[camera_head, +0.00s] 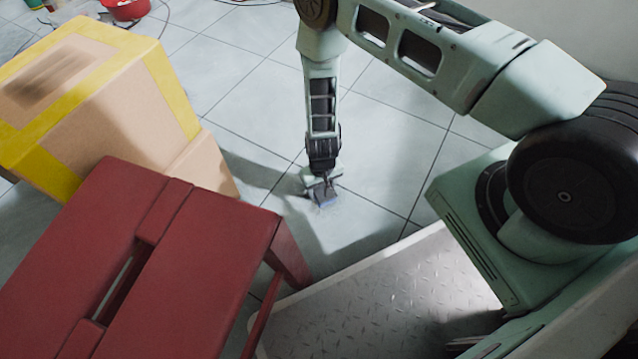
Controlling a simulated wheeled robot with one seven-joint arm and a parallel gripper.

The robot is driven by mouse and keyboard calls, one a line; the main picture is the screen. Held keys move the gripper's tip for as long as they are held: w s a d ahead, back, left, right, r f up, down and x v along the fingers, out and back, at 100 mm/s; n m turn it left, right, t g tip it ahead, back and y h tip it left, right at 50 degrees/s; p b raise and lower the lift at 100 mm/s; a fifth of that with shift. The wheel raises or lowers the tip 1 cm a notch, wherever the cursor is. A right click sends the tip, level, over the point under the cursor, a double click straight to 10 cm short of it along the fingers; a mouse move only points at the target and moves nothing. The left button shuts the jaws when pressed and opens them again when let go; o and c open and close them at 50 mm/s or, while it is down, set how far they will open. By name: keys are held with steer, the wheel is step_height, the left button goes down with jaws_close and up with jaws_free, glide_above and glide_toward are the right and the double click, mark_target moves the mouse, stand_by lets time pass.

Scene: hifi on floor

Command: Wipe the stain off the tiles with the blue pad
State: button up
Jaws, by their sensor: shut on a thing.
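My gripper (321,188) is low over the floor tiles (390,160), in the middle of the view. It is shut on the blue pad (326,199), a small blue-grey piece under the fingers. The pad is at or very near the tile surface; I cannot tell whether it touches. No stain shows clearly on the tiles. The arm, the gripper and shadow hide part of the floor around the pad.
A red stool (190,260) stands at the front left. A cardboard box with yellow tape (140,110) stands behind it. A red bucket (126,8) and cables lie at the back left. Bare tiles lie behind and right of my gripper.

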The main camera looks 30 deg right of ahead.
mark_target(302, 222)
steer(key=shift+s+a+f+p, duration=0.1)
steer(key=shift+s+a+p, duration=0.1)
steer(key=shift+s+a, duration=0.5)
steer(key=shift+s+a+f+p, duration=0.15)
steer(key=shift+s+a, duration=0.25)
steer(key=shift+a, duration=0.5)
steer(key=shift+s+a+r+p, duration=0.1)
steer(key=shift+s+a+p, duration=0.2)
steer(key=shift+s+a, duration=0.55)
steer(key=shift+s+a+r+p, duration=0.1)
steer(key=shift+s+a+p, duration=0.3)
steer(key=shift+a, duration=0.7)
steer(key=shift+s+a+r+p, duration=0.1)
steer(key=shift+s+a+p, duration=0.1)
steer(key=shift+s+a, duration=0.65)
steer(key=shift+w+a, duration=0.15)
steer(key=shift+r, duration=0.1)
step_height(302, 222, up, 6)
steer(key=p, duration=0.5)
steer(key=shift+r+p, duration=1.35)
steer(key=shift+r, duration=0.1)
